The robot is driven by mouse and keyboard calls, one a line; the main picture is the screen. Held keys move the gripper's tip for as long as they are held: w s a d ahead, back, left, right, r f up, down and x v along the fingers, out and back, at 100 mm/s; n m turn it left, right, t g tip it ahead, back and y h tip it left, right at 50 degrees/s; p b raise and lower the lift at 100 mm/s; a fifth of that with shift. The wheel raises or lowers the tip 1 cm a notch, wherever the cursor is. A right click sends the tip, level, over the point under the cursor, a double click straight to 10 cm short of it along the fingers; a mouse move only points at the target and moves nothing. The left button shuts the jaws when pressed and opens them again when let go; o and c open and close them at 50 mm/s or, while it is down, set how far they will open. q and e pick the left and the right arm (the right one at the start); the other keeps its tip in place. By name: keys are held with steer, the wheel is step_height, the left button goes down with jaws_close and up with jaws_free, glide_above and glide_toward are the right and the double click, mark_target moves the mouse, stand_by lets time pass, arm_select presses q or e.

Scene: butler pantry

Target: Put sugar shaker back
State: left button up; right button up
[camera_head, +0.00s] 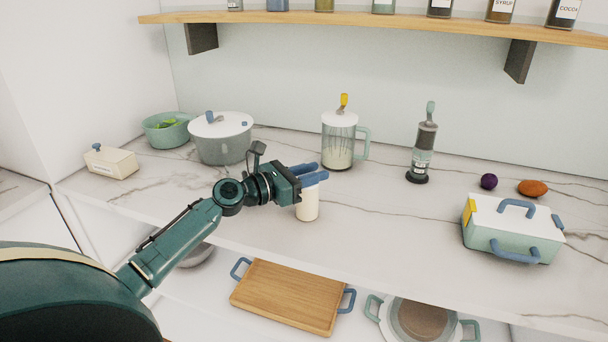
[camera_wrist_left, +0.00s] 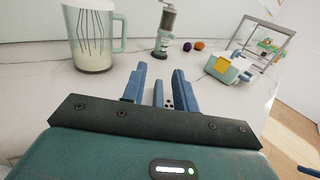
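A small cream-white cylinder (camera_head: 307,207), which looks like the sugar shaker, is upright at the counter, below my left fingers. My left gripper (camera_head: 311,174) reaches over it from the left, its blue fingers at the shaker's top. In the left wrist view a small pale piece with dark holes (camera_wrist_left: 168,103) and a blue strip show between the fingers (camera_wrist_left: 158,88); it may be the shaker's top. I cannot tell whether the fingers press on it or whether its base touches the counter. My right gripper is not in view.
A whisk jug (camera_head: 338,150), a grinder (camera_head: 423,150) and a lidded pot (camera_head: 221,140) stand behind on the marble counter (camera_head: 395,225). A lidded box (camera_head: 508,240) is at right. A wooden shelf (camera_head: 400,25) above holds several bottles, including syrup and cocoa. Below is a wooden tray (camera_head: 288,295).

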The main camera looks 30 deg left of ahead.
arm_select(q)
steer(key=b+v, duration=0.1)
steer(key=v, duration=1.1)
steer(key=shift+r, duration=0.1)
